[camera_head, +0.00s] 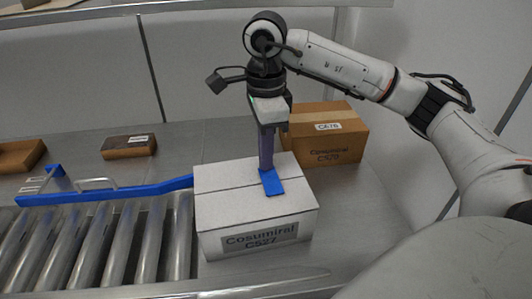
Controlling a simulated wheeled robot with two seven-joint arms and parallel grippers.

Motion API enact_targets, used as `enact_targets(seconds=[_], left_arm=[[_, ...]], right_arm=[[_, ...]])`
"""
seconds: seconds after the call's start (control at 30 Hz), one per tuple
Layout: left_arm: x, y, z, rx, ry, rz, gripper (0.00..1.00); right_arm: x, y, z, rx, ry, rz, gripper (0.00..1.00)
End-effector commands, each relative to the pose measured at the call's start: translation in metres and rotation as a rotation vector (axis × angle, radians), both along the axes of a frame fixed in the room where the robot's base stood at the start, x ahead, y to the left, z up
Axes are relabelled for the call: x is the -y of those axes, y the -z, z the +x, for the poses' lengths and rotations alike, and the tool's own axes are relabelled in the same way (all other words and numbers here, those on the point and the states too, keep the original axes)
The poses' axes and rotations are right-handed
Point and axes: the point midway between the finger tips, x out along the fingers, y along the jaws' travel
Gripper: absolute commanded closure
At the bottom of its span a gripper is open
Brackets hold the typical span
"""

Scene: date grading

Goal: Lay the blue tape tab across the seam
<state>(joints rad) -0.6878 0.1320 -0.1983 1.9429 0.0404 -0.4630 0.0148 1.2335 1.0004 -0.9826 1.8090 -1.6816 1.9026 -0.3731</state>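The blue tape tab (272,183) lies on or just above the top of a white carton (225,208) labelled "Cosumiral C527". A faint seam runs left to right across the closed top, and the tab appears to cross its line. My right gripper (266,165) points straight down, with its fingertips at the tab's far end. The fingers show as one narrow purple-grey strip, so I cannot tell whether they pinch the tab or whether the tab is fully flat. My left gripper is not in view.
A brown carton (345,138) stands behind the white one, to the right. A blue guide rail (110,192) edges the metal rollers (100,240) at left. A small brown block (128,148) and a brown box (18,156) lie behind. The metal table right of the carton is clear.

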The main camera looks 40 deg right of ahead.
Motion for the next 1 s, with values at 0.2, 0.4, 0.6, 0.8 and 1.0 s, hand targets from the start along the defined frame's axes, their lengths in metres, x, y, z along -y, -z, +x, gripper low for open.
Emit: enact_targets(seconds=[0.2,0.4,0.6,0.8,1.0], left_arm=[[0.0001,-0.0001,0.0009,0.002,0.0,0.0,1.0],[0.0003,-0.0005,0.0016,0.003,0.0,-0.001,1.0],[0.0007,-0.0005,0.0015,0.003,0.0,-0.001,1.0],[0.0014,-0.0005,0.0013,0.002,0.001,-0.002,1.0],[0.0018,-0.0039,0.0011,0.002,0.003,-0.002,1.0]], right_arm=[[0.0,0.0002,0.0001,0.0,0.0,0.0,1.0],[-0.0001,0.0002,0.0,0.0,0.0,0.0,0.76],[-0.0001,0.0002,0.0,0.0,0.0,0.0,0.81],[0.0,0.0002,0.0,0.0,0.0,0.0,0.81],[0.0,-0.004,0.0001,0.0,0.0,0.0,0.81]])
